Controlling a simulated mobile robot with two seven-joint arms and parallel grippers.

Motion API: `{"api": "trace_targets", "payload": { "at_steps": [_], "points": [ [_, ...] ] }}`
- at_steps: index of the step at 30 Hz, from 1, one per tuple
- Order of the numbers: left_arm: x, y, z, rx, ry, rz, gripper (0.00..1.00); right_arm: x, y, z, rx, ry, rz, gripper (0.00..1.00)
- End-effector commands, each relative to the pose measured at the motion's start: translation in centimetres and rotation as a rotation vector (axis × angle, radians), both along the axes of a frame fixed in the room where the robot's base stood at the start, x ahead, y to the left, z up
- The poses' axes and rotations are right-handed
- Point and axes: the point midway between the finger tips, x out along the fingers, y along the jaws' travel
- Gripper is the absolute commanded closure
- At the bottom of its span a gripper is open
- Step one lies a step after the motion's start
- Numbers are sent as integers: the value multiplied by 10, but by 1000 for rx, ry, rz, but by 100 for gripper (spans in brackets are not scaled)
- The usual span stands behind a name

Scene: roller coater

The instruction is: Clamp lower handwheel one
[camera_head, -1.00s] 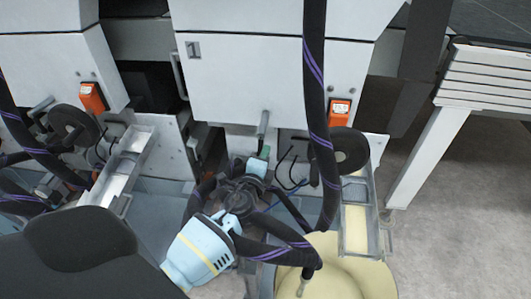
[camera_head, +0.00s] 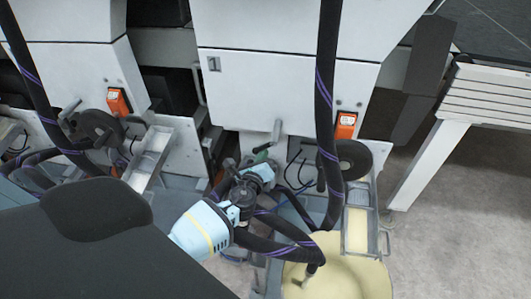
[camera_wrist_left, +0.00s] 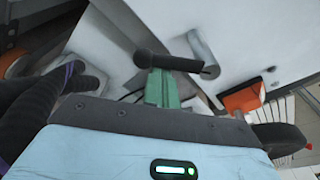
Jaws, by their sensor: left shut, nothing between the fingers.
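A grey handle (camera_head: 277,131) sticks out above, also in the wrist view (camera_wrist_left: 203,54). My right gripper is out of view.
Orange boxes (camera_head: 345,125) (camera_head: 118,101) sit above the handwheels. A black hose with purple stripes (camera_head: 327,120) hangs before the right wheel. A metal tray (camera_head: 358,228) and a yellowish round surface (camera_head: 335,275) lie lower right. Grey floor (camera_head: 450,220) is clear at right.

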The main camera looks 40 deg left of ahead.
Motion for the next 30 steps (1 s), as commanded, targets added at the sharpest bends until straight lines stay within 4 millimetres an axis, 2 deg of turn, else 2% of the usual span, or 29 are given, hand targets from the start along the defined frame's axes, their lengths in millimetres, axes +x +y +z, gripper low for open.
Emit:
{"api": "trace_targets", "payload": {
  "at_steps": [1,6,14,30],
  "points": [
    [0,3,8,42,16,1,100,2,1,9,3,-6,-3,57],
    [-3,8,13,176,81,1,100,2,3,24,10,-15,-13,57],
    [-6,13,18,337,159,1,100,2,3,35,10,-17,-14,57],
    [-8,17,21,333,161,0,100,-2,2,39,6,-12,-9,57]
  ]
}}
